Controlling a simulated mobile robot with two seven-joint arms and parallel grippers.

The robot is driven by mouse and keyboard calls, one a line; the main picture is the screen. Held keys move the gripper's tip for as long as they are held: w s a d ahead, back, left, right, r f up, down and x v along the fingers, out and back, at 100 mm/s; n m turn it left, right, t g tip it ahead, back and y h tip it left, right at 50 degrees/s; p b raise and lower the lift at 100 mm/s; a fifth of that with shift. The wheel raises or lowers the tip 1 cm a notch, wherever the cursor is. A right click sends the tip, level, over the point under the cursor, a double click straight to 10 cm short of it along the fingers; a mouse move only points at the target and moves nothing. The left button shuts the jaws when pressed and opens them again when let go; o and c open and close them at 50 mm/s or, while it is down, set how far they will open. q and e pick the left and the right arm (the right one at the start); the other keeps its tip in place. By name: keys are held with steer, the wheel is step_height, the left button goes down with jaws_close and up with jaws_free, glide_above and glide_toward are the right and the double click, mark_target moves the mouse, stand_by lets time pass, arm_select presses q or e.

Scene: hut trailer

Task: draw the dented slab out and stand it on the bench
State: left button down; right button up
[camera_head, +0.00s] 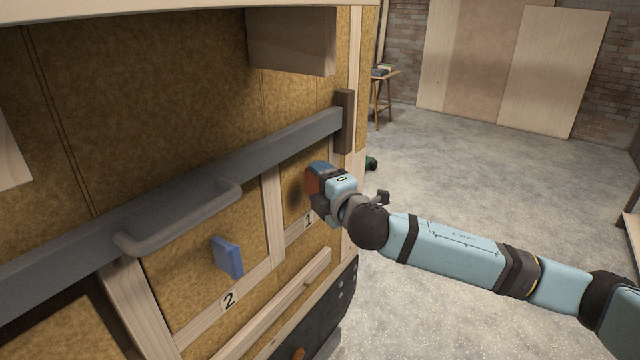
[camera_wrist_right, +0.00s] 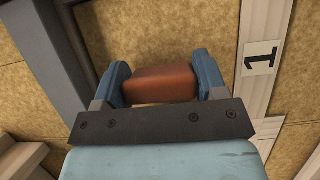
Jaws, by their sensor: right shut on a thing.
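My right gripper (camera_head: 318,182) is shut on a red-brown block (camera_wrist_right: 160,84), which lies between its two blue fingers in the right wrist view. The block is at the face of the tan slab in bay 1 (camera_head: 293,192); its join to the slab is hidden. That slab shows a dark round patch, perhaps the dent, just left of the gripper. The slab in bay 2 (camera_head: 190,285) carries a blue block (camera_head: 227,257). Both slabs sit within the wooden framing. My left gripper is not in view. I cannot tell which surface is the bench.
A grey bar (camera_head: 70,245) with a curved handle (camera_head: 180,222) crosses the wall above the bays. A wooden ledge (camera_head: 275,310) runs below them. A small wooden stand (camera_head: 388,75) is at the back. The concrete floor (camera_head: 480,160) to the right is mostly clear.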

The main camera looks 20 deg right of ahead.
steer(key=shift+r, duration=0.1)
stand_by(0.3)
steer(key=shift+s+d, duration=0.1)
steer(key=shift+d, duration=0.05)
steer(key=s+d, duration=0.4)
steer(key=s, duration=0.1)
steer(key=shift+s+d+p, duration=0.2)
steer(key=shift+s+p, duration=0.15)
steer(key=shift+p, duration=0.05)
stand_by(1.1)
stand_by(0.4)
steer(key=s+d+b, duration=0.1)
steer(key=s+d, duration=0.2)
steer(key=s, duration=0.1)
steer(key=shift+s+d, duration=0.35)
steer(key=shift+s, duration=0.05)
stand_by(0.3)
